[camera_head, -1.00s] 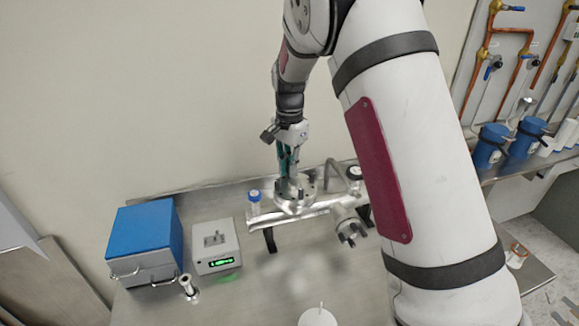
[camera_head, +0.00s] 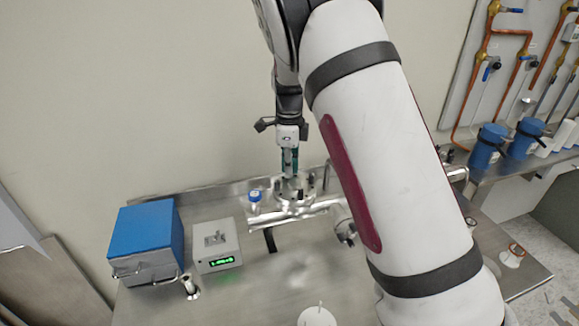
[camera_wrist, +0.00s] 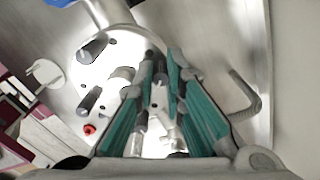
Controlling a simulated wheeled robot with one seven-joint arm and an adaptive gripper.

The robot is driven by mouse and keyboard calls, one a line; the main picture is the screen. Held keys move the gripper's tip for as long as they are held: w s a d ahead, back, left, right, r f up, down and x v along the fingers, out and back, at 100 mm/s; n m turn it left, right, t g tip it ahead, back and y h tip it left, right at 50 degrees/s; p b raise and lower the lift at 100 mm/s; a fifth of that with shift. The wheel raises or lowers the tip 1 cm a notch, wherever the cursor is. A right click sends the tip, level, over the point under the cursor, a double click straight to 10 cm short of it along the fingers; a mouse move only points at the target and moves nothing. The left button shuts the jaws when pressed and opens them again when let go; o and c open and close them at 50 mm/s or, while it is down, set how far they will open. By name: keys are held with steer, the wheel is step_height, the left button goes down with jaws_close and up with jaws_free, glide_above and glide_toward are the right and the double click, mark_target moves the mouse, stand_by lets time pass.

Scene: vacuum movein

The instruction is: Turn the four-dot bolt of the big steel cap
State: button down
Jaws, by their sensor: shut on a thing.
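The big steel cap (camera_head: 296,204) sits on top of the steel pipe assembly on the bench. In the wrist view the cap (camera_wrist: 112,62) is a round bright plate with several dark-headed bolts standing on it and small dark dots. My gripper (camera_head: 290,173) points straight down over the cap. In the wrist view my gripper (camera_wrist: 160,75) has its teal fingers around a bolt (camera_wrist: 159,65) near the cap's right side and is shut on it. The fingers hide part of this bolt and its surroundings. I cannot count the dots beside it.
A blue-capped valve (camera_head: 254,197) stands just left of the cap. A grey display box (camera_head: 217,245) and a blue box (camera_head: 147,237) stand further left. A white round object (camera_head: 317,316) is at the front. My arm hides the right part of the assembly.

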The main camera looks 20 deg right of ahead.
steer(key=m, duration=0.4)
steer(key=shift+w+r+m, duration=0.1)
steer(key=shift+m, duration=0.2)
steer(key=shift+m+p, duration=0.3)
steer(key=shift+m, duration=1.7)
steer(key=c, duration=1.6)
jaws_free()
steer(key=shift+c, duration=0.2)
step_height(320, 180, up, 12)
